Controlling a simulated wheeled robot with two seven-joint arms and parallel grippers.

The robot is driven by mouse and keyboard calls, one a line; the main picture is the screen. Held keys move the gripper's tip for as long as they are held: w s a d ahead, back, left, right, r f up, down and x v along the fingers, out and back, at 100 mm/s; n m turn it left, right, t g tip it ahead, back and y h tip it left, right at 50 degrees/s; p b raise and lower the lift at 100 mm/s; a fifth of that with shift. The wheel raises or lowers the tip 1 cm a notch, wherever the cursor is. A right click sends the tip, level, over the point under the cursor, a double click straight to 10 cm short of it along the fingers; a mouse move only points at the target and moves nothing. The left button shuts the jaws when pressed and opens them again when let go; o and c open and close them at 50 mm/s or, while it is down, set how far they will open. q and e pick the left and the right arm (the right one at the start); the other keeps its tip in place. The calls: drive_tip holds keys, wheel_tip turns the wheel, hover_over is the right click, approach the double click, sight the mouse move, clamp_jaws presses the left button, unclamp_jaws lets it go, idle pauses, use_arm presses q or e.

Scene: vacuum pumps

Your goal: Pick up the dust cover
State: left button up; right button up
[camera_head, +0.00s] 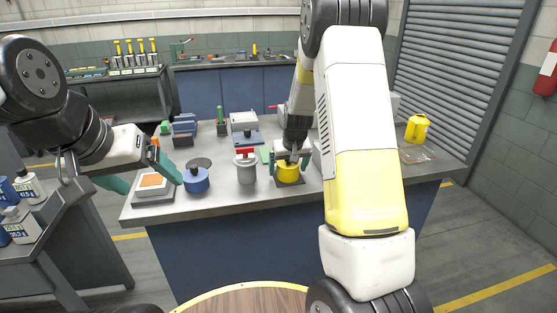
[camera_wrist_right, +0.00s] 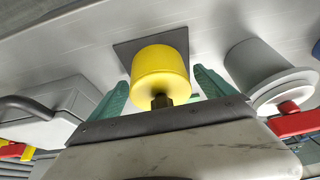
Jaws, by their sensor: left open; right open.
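A yellow round piece (camera_head: 288,175), which I take to be the dust cover, stands on a dark square pad on the workbench. In the right wrist view the same yellow cover (camera_wrist_right: 160,68) has a brass-coloured stub facing the gripper. My right gripper (camera_head: 291,162) is above it with its fingers open. The wrist view shows the green fingers of this gripper (camera_wrist_right: 158,92) on either side of the cover, with gaps visible. My left gripper (camera_head: 142,174) is open and empty over the bench's left end.
A grey pot with a red handle (camera_head: 246,168) stands just left of the cover, and a blue pot (camera_head: 197,180) further left. An orange-topped block (camera_head: 152,185) is near the left gripper. A yellow jug (camera_head: 417,128) and clear tray (camera_head: 416,155) are at right.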

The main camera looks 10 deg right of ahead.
drive_tip(key=c, duration=1.5)
drive_tip(key=shift+r, duration=0.1)
